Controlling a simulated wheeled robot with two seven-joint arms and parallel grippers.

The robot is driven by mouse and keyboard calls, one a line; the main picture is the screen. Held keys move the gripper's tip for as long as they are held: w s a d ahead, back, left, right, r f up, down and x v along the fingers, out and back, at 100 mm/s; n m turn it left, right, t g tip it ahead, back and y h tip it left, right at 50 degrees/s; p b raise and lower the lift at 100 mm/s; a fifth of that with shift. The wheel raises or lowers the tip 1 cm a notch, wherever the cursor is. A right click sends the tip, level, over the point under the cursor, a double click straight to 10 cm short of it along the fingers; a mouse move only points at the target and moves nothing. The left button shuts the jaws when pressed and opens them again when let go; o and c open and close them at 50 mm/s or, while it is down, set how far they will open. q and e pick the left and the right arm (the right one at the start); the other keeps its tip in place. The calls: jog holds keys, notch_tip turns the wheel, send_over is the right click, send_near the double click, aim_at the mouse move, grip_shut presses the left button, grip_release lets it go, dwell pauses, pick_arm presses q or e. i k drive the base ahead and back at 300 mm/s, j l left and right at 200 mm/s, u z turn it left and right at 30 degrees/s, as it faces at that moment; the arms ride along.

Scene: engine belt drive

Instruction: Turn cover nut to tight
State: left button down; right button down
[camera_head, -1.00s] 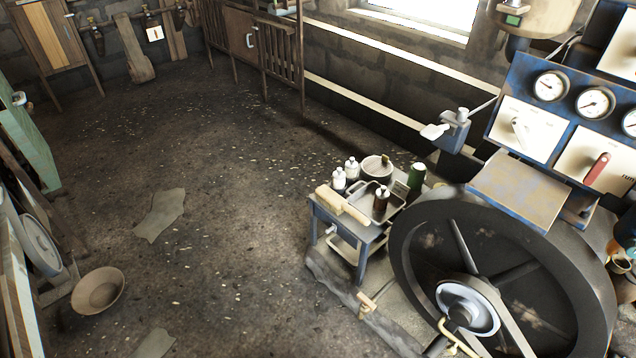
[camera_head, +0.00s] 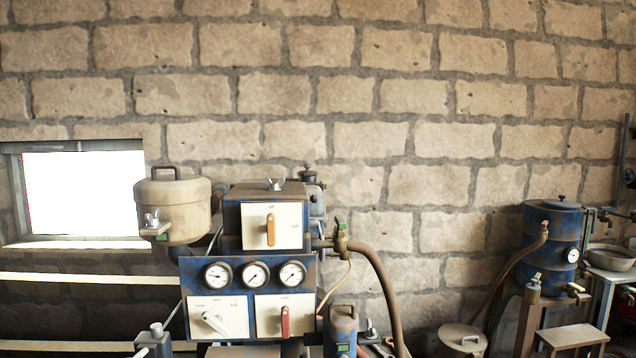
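A small pale wing nut (camera_head: 275,184) sits on top of the upper blue box (camera_head: 232,215), which has a white front panel with an orange lever (camera_head: 270,229). Another pale wing nut (camera_head: 152,217) shows at the left, by the beige lidded tank (camera_head: 178,208). I cannot tell which of these is the cover nut, nor how tight either is. Neither of my grippers is in view.
Below the upper box is a blue panel with three gauges (camera_head: 254,275), a white lever (camera_head: 215,322) and a red lever (camera_head: 285,321). A brown hose (camera_head: 382,285) runs down at its right. A blue drum (camera_head: 552,245) stands further right. A brick wall (camera_head: 420,140) is behind.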

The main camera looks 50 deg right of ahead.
aim_at(273, 186)
jog(key=z, duration=1.25)
